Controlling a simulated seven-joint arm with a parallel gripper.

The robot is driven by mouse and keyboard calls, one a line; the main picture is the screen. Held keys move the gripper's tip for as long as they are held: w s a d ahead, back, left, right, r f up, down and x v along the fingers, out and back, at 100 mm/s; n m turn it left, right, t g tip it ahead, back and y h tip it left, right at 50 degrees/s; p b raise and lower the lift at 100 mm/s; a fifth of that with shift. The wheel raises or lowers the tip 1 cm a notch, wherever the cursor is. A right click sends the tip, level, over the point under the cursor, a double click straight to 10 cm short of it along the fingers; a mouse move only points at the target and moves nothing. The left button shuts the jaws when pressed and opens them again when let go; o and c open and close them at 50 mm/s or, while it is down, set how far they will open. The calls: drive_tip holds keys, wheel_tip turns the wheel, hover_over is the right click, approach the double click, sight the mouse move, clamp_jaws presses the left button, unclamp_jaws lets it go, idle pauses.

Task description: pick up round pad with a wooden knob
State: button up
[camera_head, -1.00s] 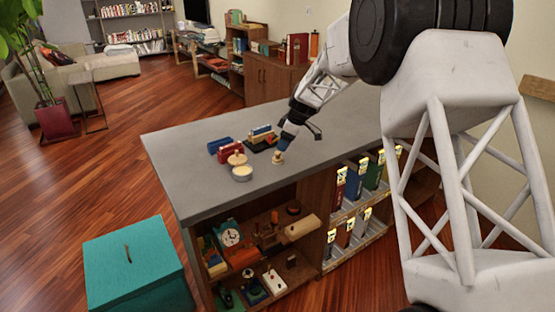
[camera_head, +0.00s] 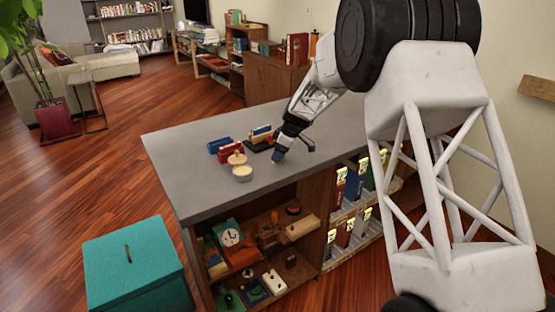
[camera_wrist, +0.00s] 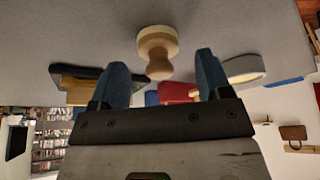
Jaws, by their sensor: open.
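The round pad with a wooden knob (camera_wrist: 157,46) stands on the grey counter (camera_head: 190,190). In the wrist view its pale pad lies against the counter and its knob points toward my gripper. My gripper (camera_wrist: 160,66) is open and empty, with one blue finger on either side of the knob's line. The knob appears just ahead of or between the fingertips; I cannot tell which, nor whether they touch.
The counter's front left is clear.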

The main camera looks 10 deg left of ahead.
drive_tip(key=shift+x, duration=0.95)
drive_tip(key=c, duration=1)
drive_tip(key=shift+r, duration=0.2)
drive_tip(key=shift+r, duration=1.45)
drive_tip(key=shift+s+d+r, duration=0.1)
drive_tip(key=shift+s+r, duration=0.1)
drive_tip(key=s+d, duration=0.2)
drive_tip(key=s, duration=0.2)
drive_tip(key=s+d, duration=0.2)
drive_tip(key=s, duration=0.3)
drive_tip(key=s+d+r, duration=0.1)
drive_tip(key=s+d, duration=0.1)
drive_tip(key=s, duration=0.3)
drive_tip(key=shift+s+r, duration=0.15)
